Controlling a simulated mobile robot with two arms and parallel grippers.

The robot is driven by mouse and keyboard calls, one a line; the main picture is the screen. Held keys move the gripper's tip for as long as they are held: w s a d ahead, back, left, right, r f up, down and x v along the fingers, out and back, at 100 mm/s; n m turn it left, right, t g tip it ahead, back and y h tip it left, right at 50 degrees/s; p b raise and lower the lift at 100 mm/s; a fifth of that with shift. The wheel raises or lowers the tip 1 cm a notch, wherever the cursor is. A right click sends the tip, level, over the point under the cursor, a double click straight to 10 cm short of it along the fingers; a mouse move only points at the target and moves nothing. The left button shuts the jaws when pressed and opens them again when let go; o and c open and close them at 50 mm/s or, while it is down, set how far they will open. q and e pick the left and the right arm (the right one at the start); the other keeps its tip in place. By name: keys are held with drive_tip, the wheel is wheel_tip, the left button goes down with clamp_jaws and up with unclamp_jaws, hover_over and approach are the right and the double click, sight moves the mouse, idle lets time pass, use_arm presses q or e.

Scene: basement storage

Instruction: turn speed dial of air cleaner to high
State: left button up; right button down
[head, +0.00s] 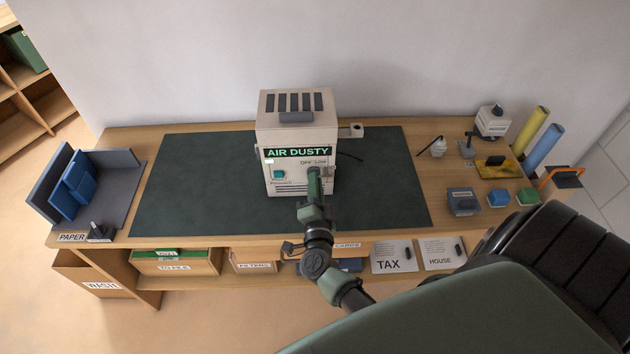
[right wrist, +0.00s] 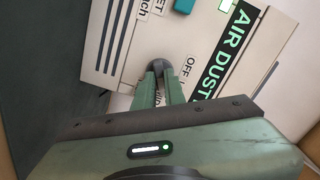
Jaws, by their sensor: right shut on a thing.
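The air cleaner (head: 296,145) is a cream box with dark top slats, standing on the dark mat at the middle of the desk. Its lit green display (head: 298,152) reads "AIR DUSTY", and a teal button (head: 279,174) is at its lower left. My right gripper (head: 314,178) is at the right of its front face. In the right wrist view my right gripper (right wrist: 161,82) is shut on the dark grey speed dial (right wrist: 159,67). The labels "OFF" and "Low" show beside it; the fingers hide much of the dial and its pointer. My left gripper is not in view.
The dark mat (head: 195,180) is clear left of the cleaner. Blue binders (head: 78,185) stand in a grey holder at left. Small boxes, a yellow tray (head: 495,167) and rolled tubes (head: 545,145) crowd the right end. Labelled bins (head: 178,262) sit under the desk front.

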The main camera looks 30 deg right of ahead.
drive_tip(key=shift+s+f+m+b, duration=0.1)
drive_tip(key=shift+m+b, duration=0.95)
drive_tip(key=shift+m, duration=1.2)
drive_tip(key=shift+f+m+b, duration=0.1)
drive_tip(key=shift+m+b, duration=0.9)
drive_tip(key=shift+m, duration=1.25)
drive_tip(key=c, duration=1.5)
unclamp_jaws()
drive_tip(key=shift+d, duration=0.1)
drive_tip(key=shift+r, duration=0.1)
drive_tip(key=v, duration=0.7)
drive_tip(key=shift+s, duration=0.35)
